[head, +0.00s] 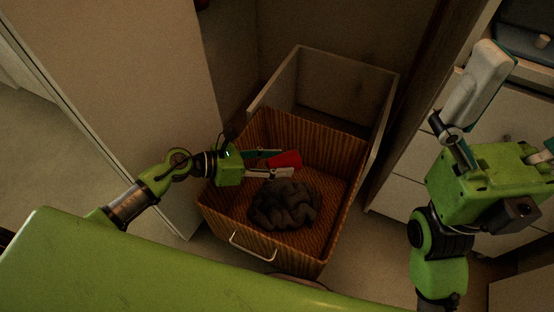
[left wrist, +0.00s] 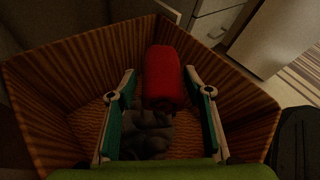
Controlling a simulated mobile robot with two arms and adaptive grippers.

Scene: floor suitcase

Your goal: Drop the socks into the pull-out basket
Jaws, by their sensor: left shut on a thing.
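A red rolled bundle, which looks like the socks (head: 286,159), is held between the fingers of my left gripper (head: 278,164). In the left wrist view the red bundle (left wrist: 163,78) sits between the two fingertips. The gripper is inside the mouth of the woven pull-out basket (head: 218,215), above its floor; whether the bundle touches the basket is unclear. A dark grey crumpled cloth (head: 284,205) lies in the basket, just in front of the bundle. My right gripper (head: 480,85) is raised at the right, away from the basket; its finger gap is not clear.
The basket has a metal handle (head: 252,248) on its front. A pale open frame (head: 388,105) stands behind it. A large cabinet door (head: 130,90) is at the left and white drawers (head: 405,155) are at the right.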

